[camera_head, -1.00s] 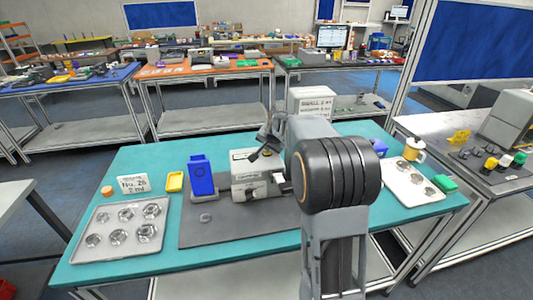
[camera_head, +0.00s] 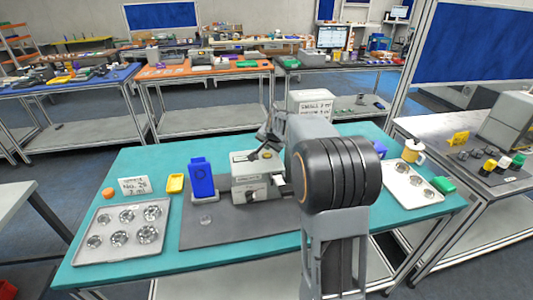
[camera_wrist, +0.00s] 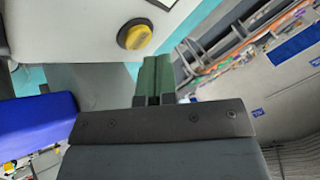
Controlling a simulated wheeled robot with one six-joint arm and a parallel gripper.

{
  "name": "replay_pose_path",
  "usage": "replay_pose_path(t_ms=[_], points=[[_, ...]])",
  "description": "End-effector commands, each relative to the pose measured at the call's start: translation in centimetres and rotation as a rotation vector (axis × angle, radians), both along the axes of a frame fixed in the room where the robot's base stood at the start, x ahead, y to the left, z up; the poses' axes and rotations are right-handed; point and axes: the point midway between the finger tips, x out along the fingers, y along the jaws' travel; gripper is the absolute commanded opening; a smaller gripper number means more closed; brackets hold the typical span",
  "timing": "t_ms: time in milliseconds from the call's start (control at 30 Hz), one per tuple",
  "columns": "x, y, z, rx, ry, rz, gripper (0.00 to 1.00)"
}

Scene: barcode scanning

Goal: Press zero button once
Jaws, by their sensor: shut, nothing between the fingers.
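A grey-white boxy machine (camera_head: 250,189) stands on the dark mat in the middle of the teal table. In the wrist view, the machine's pale body (camera_wrist: 70,30) carries a round yellow button (camera_wrist: 137,37) with a black collar. I cannot read a label on it. My gripper (camera_wrist: 157,62) shows in the wrist view with its green fingertips shut together and nothing between them. The tips appear just below and right of the yellow button, apart from it in the picture. In the head view my arm hides part of the machine's right side, and the fingertips are hard to make out.
A blue device (camera_head: 202,178) stands left of the machine. A grey tray (camera_head: 80,257) with several round metal parts lies at the left, a white tray (camera_head: 437,196) at the right. A white labelled box (camera_head: 310,103) stands behind. The mat's front (camera_head: 235,232) is mostly clear.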

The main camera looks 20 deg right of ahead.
Motion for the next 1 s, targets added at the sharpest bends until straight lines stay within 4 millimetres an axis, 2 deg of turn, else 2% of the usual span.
replay_pose_path(t_ms=[433, 833, 1000], points=[[0.0, 0.0, 0.6, 0.000, -0.001, 0.000, 0.00], [0.0, 0.0, 4.3, -0.001, -0.002, 0.000, 0.00], [0.0, 0.0, 5.1, 0.000, -0.001, 0.000, 0.00]])
